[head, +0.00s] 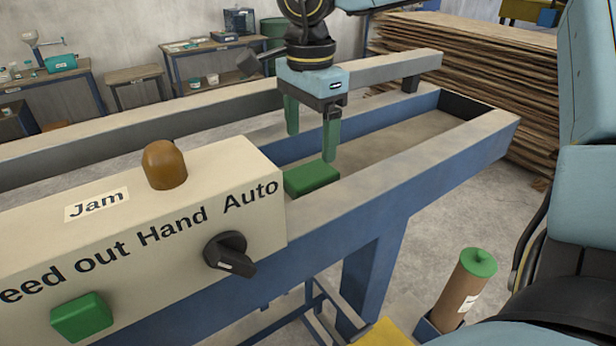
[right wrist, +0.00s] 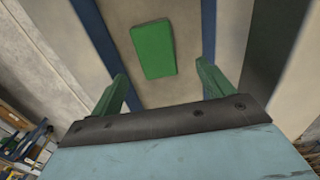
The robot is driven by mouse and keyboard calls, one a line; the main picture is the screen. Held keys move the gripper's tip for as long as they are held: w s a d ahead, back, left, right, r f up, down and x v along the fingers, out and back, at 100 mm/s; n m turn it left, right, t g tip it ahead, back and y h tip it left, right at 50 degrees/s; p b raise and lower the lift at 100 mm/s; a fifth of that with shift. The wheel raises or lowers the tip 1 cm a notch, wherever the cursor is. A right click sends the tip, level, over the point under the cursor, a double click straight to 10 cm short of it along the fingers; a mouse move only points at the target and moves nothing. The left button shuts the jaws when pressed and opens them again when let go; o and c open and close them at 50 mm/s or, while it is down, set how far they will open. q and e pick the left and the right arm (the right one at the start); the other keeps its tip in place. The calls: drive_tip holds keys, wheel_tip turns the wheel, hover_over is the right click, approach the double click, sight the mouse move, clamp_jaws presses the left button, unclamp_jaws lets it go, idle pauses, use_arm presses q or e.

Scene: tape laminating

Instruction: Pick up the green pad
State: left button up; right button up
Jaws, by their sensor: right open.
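The green pad (head: 312,178) is a flat block in the trough of the blue-framed machine, close to the right end of the beige control box. It also shows in the right wrist view (right wrist: 153,50), lying between two blue rails. My right gripper (head: 311,146) is open and empty, with green fingers pointing down. It hangs above the trough, over and slightly behind the pad, and does not touch it. In the right wrist view the fingers of my right gripper (right wrist: 162,72) are spread apart, with the pad ahead of them. My left gripper is not in view.
The control box (head: 235,170) has a brown dome (head: 164,164), a black knob (head: 229,254) and a green button (head: 81,318). The machine's blue front rail (head: 420,180) borders the trough. A brown cylinder with green cap (head: 466,285) stands lower right. Stacked boards (head: 470,75) are behind.

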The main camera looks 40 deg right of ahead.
sight(310, 173)
drive_tip(key=shift+f, duration=0.85)
drive_tip(key=f, duration=0.4)
drive_tip(key=shift+s+a+p, duration=0.2)
drive_tip(key=shift+s+p, duration=0.1)
drive_tip(key=shift+f, duration=0.65)
drive_tip(key=c, duration=1.1)
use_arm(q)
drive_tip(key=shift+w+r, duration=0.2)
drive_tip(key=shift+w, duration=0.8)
use_arm(e)
drive_tip(key=shift+o, duration=0.2)
wheel_tip(310, 173, up, 10)
